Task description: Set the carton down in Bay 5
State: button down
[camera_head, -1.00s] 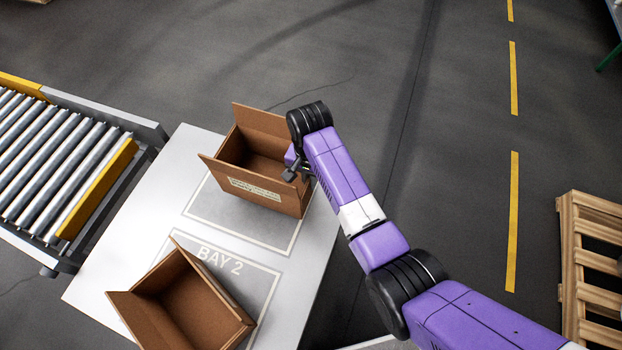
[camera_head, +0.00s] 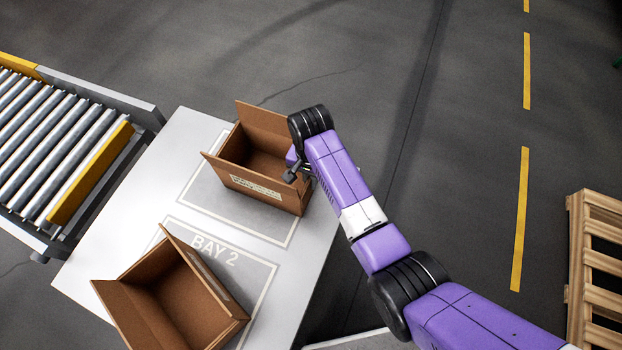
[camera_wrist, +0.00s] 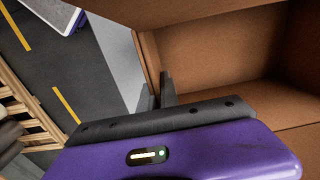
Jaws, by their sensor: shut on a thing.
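My gripper (camera_head: 297,173) is shut on the right-hand wall of an open brown carton (camera_head: 262,190) with a pale label on its front. The carton is upright with flaps spread, over the pale outlined bay behind Bay 2. I cannot tell whether it touches the surface. In the wrist view my fingers (camera_wrist: 160,92) pinch the carton's wall, and its inside (camera_wrist: 210,60) looks empty. The label of the bay under the carton is hidden, and no Bay 5 marking is readable.
A second open carton (camera_head: 180,300) stands tilted in view on Bay 2 (camera_head: 258,275) of the white table (camera_head: 110,225). A roller conveyor (camera_head: 50,150) is at left. A wooden pallet (camera_head: 590,270) lies at right. Dark floor between is clear.

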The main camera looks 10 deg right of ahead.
jog(key=c, duration=1.6)
grip_release()
notch_tip(320, 180, up, 12)
jog(key=shift+r+b, duration=0.15)
jog(key=shift+b, duration=0.3)
